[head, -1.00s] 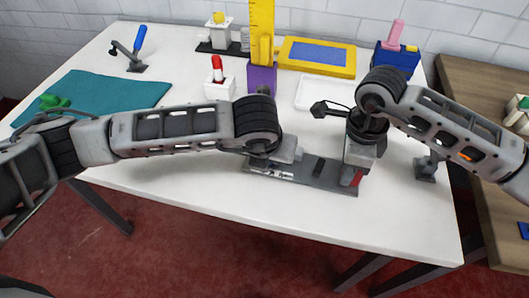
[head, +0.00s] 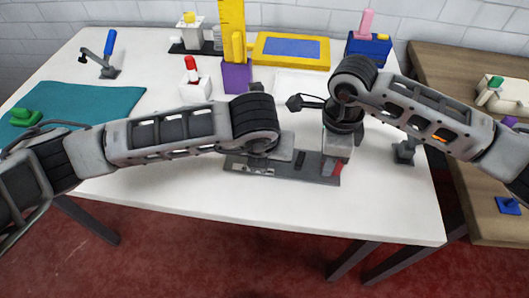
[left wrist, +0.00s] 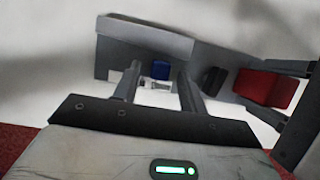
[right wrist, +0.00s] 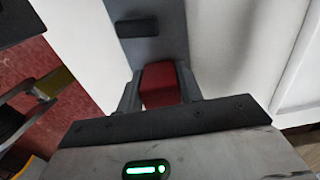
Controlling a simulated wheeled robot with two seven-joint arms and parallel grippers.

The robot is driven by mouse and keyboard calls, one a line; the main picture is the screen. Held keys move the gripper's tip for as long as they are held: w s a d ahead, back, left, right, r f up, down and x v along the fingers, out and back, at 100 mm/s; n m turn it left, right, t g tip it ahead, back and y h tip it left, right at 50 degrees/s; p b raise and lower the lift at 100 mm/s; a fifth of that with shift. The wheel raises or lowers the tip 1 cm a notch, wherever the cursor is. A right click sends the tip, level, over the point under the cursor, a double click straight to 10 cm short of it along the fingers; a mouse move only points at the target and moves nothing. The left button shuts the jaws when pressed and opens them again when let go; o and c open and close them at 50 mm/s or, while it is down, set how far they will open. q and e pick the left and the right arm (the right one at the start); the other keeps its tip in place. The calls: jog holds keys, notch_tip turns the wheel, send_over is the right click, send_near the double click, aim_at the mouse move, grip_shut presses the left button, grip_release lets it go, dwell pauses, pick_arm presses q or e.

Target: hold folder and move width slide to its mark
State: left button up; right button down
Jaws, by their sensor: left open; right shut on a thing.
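The folder is a long grey metal piece (head: 305,177) lying flat near the table's front edge. A red block (head: 336,169) stands at its right end. My right gripper (right wrist: 160,75) is shut on this red block (right wrist: 159,88), its fingers on either side. A small blue block (left wrist: 160,70) sits on the folder (left wrist: 143,38) in the left wrist view. My left gripper (left wrist: 157,78) is open, its fingertips to either side of the blue block with gaps showing. My left arm hides the blue block in the head view. I cannot make out the mark.
A white tray (head: 290,82), a yellow-framed blue pad (head: 292,49) and a purple block with a yellow ruler (head: 237,76) stand behind the folder. A red-topped white block (head: 194,87) and a teal cloth (head: 105,110) are left. The table's front edge is close.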

pick_arm(q)
jog(key=v, duration=1.1)
jog(key=shift+r, duration=0.1)
pick_arm(e)
jog(key=c, duration=0.8)
grip_release()
jog(key=shift+c, duration=0.2)
